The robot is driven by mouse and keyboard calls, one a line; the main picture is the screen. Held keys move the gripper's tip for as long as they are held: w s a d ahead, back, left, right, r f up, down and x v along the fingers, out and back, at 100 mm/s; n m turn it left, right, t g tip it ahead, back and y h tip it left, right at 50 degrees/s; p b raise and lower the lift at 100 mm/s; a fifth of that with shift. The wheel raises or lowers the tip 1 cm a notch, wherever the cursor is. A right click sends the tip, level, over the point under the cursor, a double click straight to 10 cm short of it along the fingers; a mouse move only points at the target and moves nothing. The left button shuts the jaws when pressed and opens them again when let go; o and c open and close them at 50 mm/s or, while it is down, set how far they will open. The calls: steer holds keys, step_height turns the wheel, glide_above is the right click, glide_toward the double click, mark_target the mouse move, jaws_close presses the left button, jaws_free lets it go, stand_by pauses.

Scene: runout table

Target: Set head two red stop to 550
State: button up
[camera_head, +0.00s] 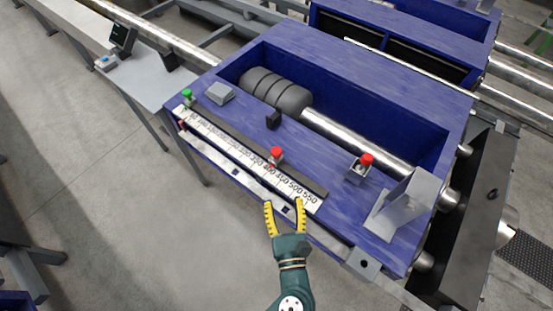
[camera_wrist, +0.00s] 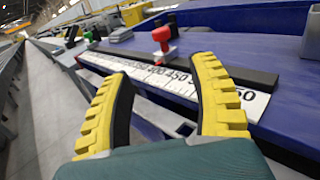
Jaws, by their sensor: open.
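A red-knobbed stop (camera_head: 276,155) stands upright on the dark rail behind the white number scale (camera_head: 232,150), at roughly the 400 mark. It also shows in the wrist view (camera_wrist: 162,36), beyond the gap between my fingers. The 550 mark (camera_head: 310,198) is near the scale's right end. My gripper (camera_head: 284,203) is open and empty in front of the scale's right part, apart from the stop. In the wrist view my yellow fingers (camera_wrist: 163,72) are spread, and the right one covers some of the scale.
A green-knobbed stop (camera_head: 187,95) stands at the scale's left end. A second red knob (camera_head: 366,160) sits on a block to the right, off the scale. A small black block (camera_head: 273,119) and a grey angled bracket (camera_head: 403,204) stand on the blue housing (camera_head: 330,165).

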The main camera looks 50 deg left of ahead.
mark_target(277, 155)
steer(key=b+x, duration=0.2)
steer(key=x, duration=1.4)
steer(key=shift+w+a+r, duration=0.1)
steer(key=shift+w+r, duration=0.1)
